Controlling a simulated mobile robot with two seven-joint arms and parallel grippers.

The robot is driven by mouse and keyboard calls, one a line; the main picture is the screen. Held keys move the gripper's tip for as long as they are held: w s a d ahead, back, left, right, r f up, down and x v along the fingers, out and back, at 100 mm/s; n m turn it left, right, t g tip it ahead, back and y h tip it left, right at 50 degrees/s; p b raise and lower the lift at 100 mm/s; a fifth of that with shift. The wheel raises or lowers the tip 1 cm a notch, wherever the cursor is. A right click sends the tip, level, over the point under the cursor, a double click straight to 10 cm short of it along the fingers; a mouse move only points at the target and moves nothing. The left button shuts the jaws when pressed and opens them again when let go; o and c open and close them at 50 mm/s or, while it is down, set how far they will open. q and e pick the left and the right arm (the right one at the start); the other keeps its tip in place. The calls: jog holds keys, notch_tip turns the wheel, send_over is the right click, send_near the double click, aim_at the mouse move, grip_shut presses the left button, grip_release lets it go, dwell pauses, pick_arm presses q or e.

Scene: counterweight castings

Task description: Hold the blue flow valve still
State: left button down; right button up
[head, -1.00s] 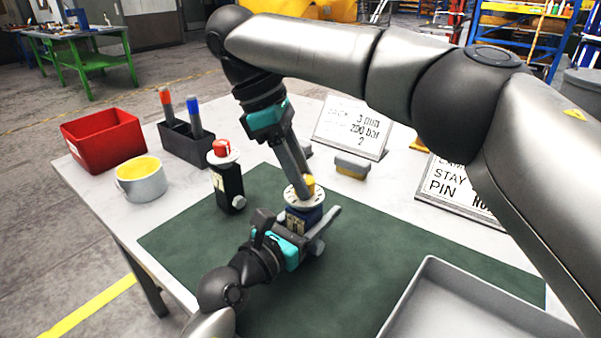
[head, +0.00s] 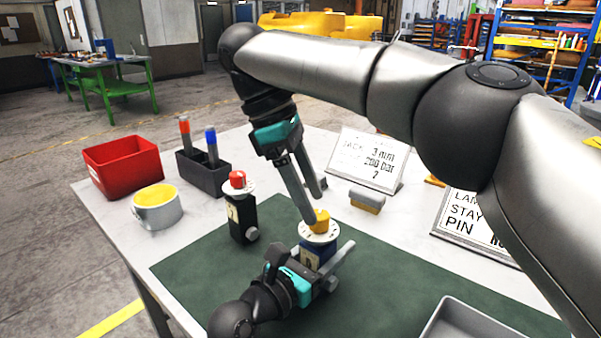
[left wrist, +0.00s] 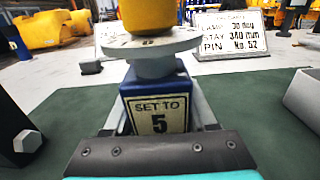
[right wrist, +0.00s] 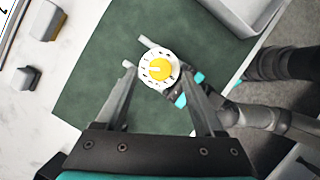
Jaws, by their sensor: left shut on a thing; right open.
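The blue flow valve (head: 316,252) stands upright on the green mat (head: 210,280), with a white dial (right wrist: 147,73) and a yellow knob (head: 321,221) on top. In the left wrist view its blue body (left wrist: 155,84) carries a label reading "SET TO 5". My left gripper (head: 328,264) is shut on the body from the side, below the dial. My right gripper (head: 316,206) comes down from above, open, its fingers apart around the knob's position in the right wrist view. Whether a finger touches the knob is unclear. The dial's numbers are too small to read.
A black valve (head: 242,217) with a red knob stands left of the blue one. A red bin (head: 122,168), yellow-filled pot (head: 157,210), marker holder (head: 204,174), brush (head: 367,200) and two signs (head: 366,160) surround the mat. A grey tray (head: 490,322) lies front right.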

pick_arm(q)
jog(key=shift+f, duration=0.1)
pick_arm(e)
jog(key=shift+v, duration=2.4)
pick_arm(q)
jog(key=shift+c, duration=0.6)
grip_release()
